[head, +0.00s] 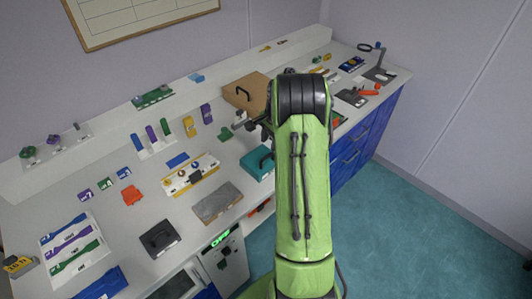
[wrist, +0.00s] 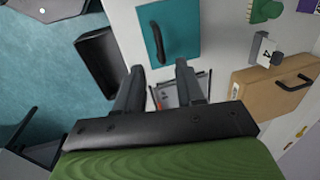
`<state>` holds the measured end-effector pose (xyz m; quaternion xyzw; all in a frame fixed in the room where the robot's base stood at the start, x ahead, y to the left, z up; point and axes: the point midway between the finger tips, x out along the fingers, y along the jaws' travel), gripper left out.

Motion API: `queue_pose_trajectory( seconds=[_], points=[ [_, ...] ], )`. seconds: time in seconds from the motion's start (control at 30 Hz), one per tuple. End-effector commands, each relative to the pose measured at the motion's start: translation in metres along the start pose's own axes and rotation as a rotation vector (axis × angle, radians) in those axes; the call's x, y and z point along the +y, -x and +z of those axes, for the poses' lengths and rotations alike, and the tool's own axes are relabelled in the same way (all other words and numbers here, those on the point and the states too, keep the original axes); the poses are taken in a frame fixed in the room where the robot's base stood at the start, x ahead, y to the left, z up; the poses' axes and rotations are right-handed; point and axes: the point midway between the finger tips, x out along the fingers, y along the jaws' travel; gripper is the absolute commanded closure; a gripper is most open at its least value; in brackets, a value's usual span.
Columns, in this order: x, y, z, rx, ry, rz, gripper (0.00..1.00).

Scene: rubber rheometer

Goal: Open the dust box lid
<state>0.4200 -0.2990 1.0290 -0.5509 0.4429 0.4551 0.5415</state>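Two lidded boxes with black handles are in view, and I cannot tell by label which is the dust box. The teal one (head: 257,164) sits on the bench left of my arm; its closed top also shows in the wrist view (wrist: 181,18), with a black handle (wrist: 157,42). The tan one (head: 240,92) stands farther back, also closed, and is at the right of the wrist view (wrist: 268,99). My gripper (wrist: 159,70) is open and empty, its fingertips apart from the teal box's handle. In the head view my arm mostly hides it.
A black open bin (wrist: 97,62) is beside the teal box in the wrist view. A grey slab (head: 218,201), a white fixture board (head: 190,175) and several coloured blocks lie on the bench. Teal floor (head: 420,215) is clear at right.

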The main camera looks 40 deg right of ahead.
Motion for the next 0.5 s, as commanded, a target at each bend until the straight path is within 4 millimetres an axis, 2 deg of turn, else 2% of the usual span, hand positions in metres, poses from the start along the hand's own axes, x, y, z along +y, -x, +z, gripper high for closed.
queue_pose_trajectory(
  seconds=[0.03,0.2,0.33,0.5],
  points=[
    [0.001,-0.015,0.001,-0.003,0.000,0.004,0.62],
    [0.001,-0.053,0.001,-0.002,0.001,0.003,0.62],
    [0.000,-0.069,0.000,0.000,0.001,0.001,0.62],
    [0.000,-0.075,0.000,0.001,0.001,0.000,0.62]
  ],
)
